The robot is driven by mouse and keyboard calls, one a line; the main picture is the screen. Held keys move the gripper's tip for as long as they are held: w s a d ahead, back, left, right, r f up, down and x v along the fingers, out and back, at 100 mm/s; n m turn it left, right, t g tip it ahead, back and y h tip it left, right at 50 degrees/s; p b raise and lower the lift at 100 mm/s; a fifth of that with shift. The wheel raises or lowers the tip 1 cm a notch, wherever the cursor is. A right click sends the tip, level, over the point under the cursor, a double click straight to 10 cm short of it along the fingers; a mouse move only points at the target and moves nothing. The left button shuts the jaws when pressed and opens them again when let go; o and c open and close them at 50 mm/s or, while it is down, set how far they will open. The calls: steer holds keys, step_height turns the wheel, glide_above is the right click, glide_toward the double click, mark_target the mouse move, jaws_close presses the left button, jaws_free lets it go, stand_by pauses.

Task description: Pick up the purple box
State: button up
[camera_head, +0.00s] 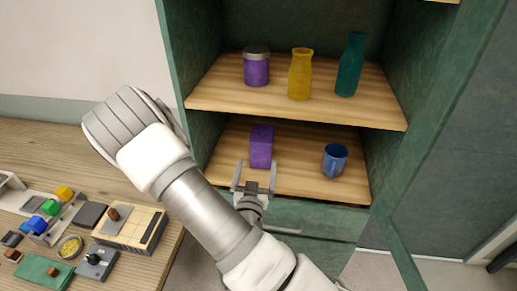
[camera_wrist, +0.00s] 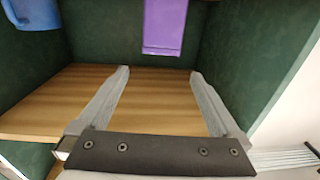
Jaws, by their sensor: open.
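The purple box (camera_head: 262,147) stands upright on the lower wooden shelf of the green cabinet, left of the blue mug. My gripper (camera_head: 254,177) is open and empty at the front of this shelf, its two fingers pointing toward the box. In the wrist view, the purple box (camera_wrist: 165,25) shows at the top, beyond the fingertips and between their lines. The fingers (camera_wrist: 159,73) are spread wider than the box looks there and appear apart from it. The box's upper edge in that view is cut off by the frame.
The blue mug (camera_head: 335,160) stands right of the box. The upper shelf (camera_head: 215,98) holds a purple jar (camera_head: 256,68), a yellow bottle (camera_head: 300,75) and a teal bottle (camera_head: 350,66). Cabinet walls bound both sides. A cluttered wooden table (camera_head: 60,150) is at left.

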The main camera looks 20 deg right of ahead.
mark_target(262, 132)
steer(key=b+x, duration=0.3)
steer(key=b, duration=0.2)
steer(key=b+x, duration=0.3)
steer(key=b, duration=0.2)
steer(key=shift+s+f, duration=0.1)
steer(key=shift+f, duration=0.15)
steer(key=shift+p+x, duration=1.5)
steer(key=shift+x, duration=3.55)
steer(key=shift+a+r, duration=0.15)
steer(key=shift+r, duration=0.05)
jaws_close()
